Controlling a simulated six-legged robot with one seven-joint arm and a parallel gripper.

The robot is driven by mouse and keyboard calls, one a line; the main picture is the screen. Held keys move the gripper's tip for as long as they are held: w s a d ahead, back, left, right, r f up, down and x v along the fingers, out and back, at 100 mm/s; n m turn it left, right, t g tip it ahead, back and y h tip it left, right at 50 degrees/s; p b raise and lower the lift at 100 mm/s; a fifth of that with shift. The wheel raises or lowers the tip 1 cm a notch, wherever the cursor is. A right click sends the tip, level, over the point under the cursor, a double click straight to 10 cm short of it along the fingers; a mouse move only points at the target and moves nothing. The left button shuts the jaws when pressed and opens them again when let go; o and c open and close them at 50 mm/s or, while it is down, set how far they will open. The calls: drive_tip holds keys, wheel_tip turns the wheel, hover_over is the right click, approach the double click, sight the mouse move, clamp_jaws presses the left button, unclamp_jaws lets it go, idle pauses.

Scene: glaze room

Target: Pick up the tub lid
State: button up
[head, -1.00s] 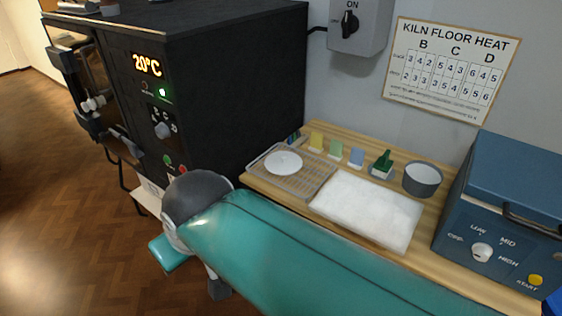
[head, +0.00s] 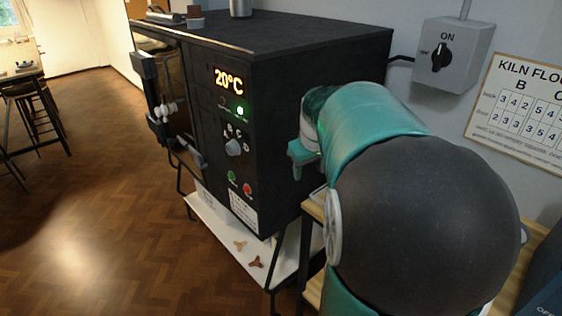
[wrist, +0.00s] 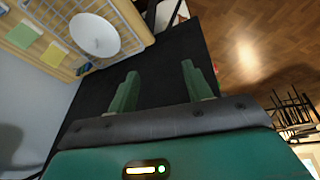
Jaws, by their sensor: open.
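A round white disc, which looks like the tub lid (wrist: 93,35), lies on the wire rack at the upper left of the wrist view. In the head view my arm hides it. My gripper (wrist: 160,72) is open and empty, with its two green fingers apart. In the wrist view the fingers show against the dark kiln, to the right of the lid and not touching it.
The black kiln (head: 310,60) stands close beside my arm. The wooden bench (head: 313,212) is mostly hidden behind the arm. A switch box (head: 447,55) is on the wall. Open parquet floor (head: 90,220) lies left of the kiln.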

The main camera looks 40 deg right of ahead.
drive_tip(key=s+d+f+m+t, duration=0.1)
drive_tip(key=s+d, duration=0.2)
drive_tip(key=d, duration=0.6)
drive_tip(key=s+d+f, duration=0.2)
drive_tip(key=d, duration=0.7)
drive_tip(key=x, duration=1.3)
drive_tip(key=shift+w+f, duration=0.15)
drive_tip(key=shift+f, duration=0.25)
drive_tip(key=c, duration=1.1)
